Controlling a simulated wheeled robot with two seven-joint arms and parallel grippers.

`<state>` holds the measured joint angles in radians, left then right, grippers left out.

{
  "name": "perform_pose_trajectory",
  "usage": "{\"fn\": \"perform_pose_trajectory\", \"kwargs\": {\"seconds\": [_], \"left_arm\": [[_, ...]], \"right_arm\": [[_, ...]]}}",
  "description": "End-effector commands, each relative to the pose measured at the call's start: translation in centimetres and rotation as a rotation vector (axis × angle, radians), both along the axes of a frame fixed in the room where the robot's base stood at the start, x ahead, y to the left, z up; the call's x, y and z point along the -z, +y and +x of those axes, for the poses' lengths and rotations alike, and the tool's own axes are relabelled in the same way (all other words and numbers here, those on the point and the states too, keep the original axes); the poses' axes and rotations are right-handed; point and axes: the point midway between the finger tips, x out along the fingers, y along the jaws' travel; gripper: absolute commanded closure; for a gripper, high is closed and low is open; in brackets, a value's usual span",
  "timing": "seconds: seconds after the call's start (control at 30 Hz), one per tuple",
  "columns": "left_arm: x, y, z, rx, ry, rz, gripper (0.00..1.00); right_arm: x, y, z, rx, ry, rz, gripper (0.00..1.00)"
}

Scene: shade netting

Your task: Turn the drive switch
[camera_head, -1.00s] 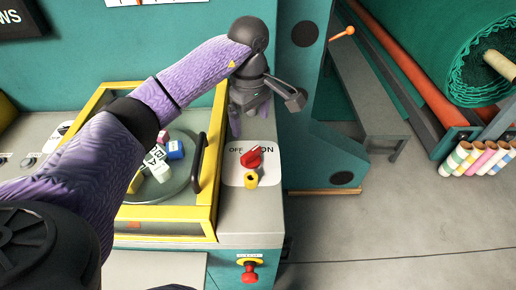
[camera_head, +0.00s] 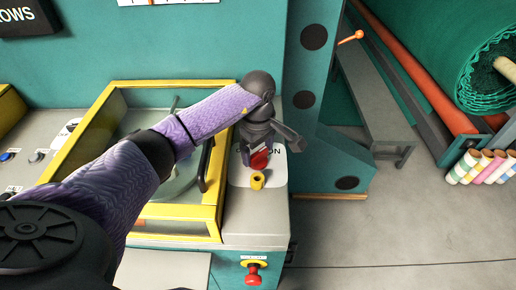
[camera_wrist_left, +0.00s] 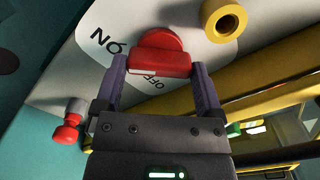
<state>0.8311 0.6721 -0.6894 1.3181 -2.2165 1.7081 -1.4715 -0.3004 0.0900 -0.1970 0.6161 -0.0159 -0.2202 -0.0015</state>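The red drive switch knob (camera_head: 259,160) sits on a white plate on the grey machine top, with my left gripper (camera_head: 252,154) down over it. In the left wrist view the knob (camera_wrist_left: 160,52) lies between the two fingers of my left gripper (camera_wrist_left: 160,75). The fingers are spread, one on each side, with what look like narrow gaps to the knob. The letters of ON and OFF show on the plate beside the knob, partly covered in the head view. Which mark the knob points to I cannot tell. My right gripper is not in view.
A yellow ring-shaped part (camera_head: 257,181) stands just in front of the knob. A yellow-framed clear cover (camera_head: 214,212) with a black handle stands left of it. A red button (camera_head: 252,274) is on the machine's front. A teal post (camera_head: 306,150) rises behind right.

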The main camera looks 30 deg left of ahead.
Motion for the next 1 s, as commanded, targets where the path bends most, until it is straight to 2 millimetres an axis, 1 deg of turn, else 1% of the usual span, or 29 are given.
{"fn": "perform_pose_trajectory", "kwargs": {"seconds": [0.03,0.07,0.1,0.3,0.47,0.67,1.0], "left_arm": [[-0.02,0.01,-0.01,0.0,0.0,0.0,0.61],[-0.03,0.01,-0.01,0.0,0.0,0.0,0.68],[-0.03,0.01,-0.01,0.0,0.0,0.0,0.71],[-0.05,0.02,-0.01,-0.019,0.0,0.0,0.71],[-0.08,0.05,0.01,-0.086,0.0,0.001,0.71],[-0.12,0.06,0.02,-0.24,0.0,0.0,0.71],[-0.17,0.07,0.04,-0.563,-0.002,0.001,0.71]], "right_arm": [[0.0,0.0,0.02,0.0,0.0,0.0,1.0],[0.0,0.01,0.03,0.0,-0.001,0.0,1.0],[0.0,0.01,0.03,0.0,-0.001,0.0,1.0],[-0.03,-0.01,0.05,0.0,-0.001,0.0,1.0],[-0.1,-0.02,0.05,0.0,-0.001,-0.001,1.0],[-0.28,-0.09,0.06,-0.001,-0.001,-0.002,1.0],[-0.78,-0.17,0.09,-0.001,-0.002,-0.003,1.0]]}}
